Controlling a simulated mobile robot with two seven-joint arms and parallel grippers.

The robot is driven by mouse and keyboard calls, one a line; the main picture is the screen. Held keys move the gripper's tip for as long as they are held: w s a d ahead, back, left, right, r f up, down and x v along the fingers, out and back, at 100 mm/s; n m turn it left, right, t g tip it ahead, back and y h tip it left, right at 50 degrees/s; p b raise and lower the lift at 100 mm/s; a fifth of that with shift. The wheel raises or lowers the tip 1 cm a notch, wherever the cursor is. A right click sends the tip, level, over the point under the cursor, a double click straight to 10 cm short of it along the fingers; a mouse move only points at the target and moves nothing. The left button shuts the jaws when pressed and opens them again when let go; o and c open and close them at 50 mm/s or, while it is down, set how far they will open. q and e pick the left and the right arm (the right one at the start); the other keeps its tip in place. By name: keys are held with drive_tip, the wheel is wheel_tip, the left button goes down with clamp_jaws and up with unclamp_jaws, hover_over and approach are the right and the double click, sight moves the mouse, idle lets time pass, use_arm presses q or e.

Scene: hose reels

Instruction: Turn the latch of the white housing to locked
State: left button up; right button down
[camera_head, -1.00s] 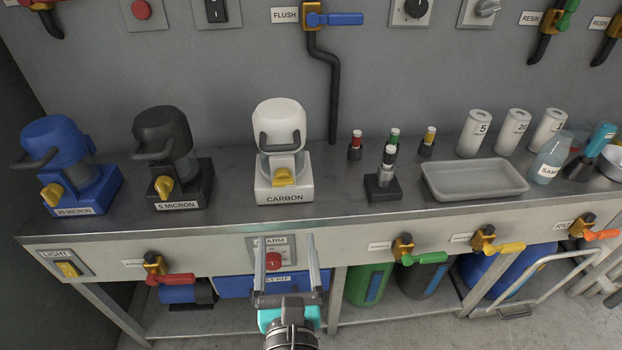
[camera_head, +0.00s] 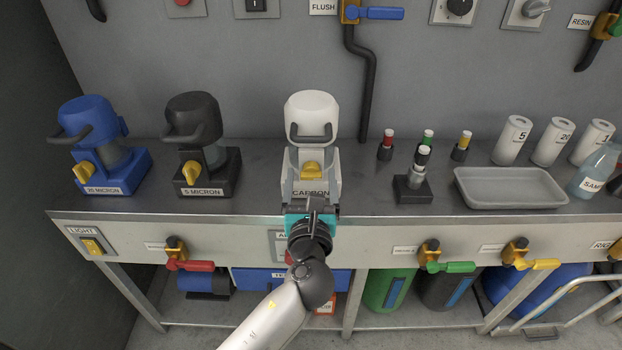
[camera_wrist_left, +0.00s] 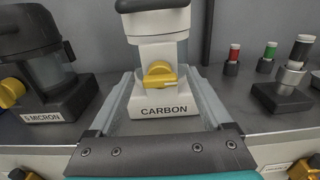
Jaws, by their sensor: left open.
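The white housing (camera_head: 312,112) labelled CARBON stands upright on the bench, with a dark handle across its front. Its yellow latch (camera_head: 312,170) sits low on the front of the base. In the left wrist view the latch (camera_wrist_left: 160,74) shows a round hub with a lever along the left-right direction. My left gripper (camera_head: 312,160) is open, its two fingers reaching toward the base from the front, one to each side of the latch. In the left wrist view nothing is between the fingertips (camera_wrist_left: 162,80) but the view of the housing beyond. My right gripper is out of view.
A black housing (camera_head: 195,130) labelled 5 MICRON and a blue housing (camera_head: 92,130) stand to the left. Small capped vials (camera_head: 387,148) and a grey tray (camera_head: 510,187) stand to the right. Valves with coloured levers (camera_head: 188,265) line the bench front.

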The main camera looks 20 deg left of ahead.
use_arm(q)
drive_tip(key=shift+w+a, duration=0.1)
drive_tip(key=shift+w, duration=0.3)
clamp_jaws()
idle(0.5)
